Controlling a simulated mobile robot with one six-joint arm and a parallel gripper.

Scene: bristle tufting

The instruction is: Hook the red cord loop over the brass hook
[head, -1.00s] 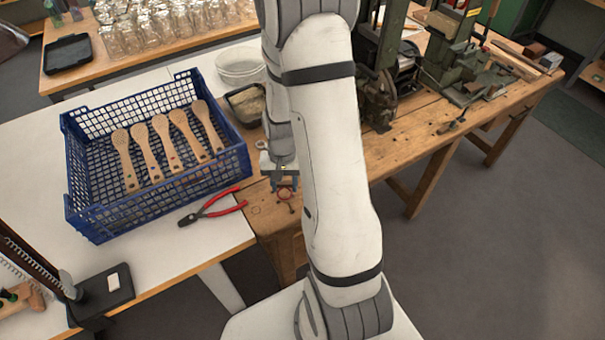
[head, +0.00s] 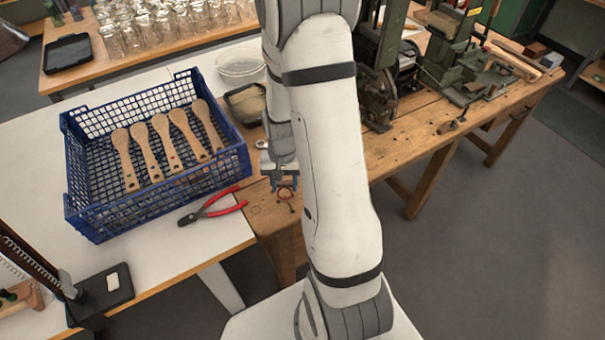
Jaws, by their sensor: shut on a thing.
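My gripper (head: 282,183) is at the near left end of the wooden bench, low over its top, just right of the blue crate. A thin reddish strand shows just below the fingertips. The loop is tiny in this view, and my own forearm covers the bench to its right. I cannot make out the brass hook; it may be hidden behind my arm or too small to see.
A blue crate (head: 88,212) holds several wooden brush handles (head: 146,153). Red-handled pliers (head: 213,207) lie between crate and bench edge. A dark tray (head: 245,104) and clear bowl (head: 241,67) stand behind my gripper. Green machines (head: 455,55) stand on the wooden bench (head: 425,120).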

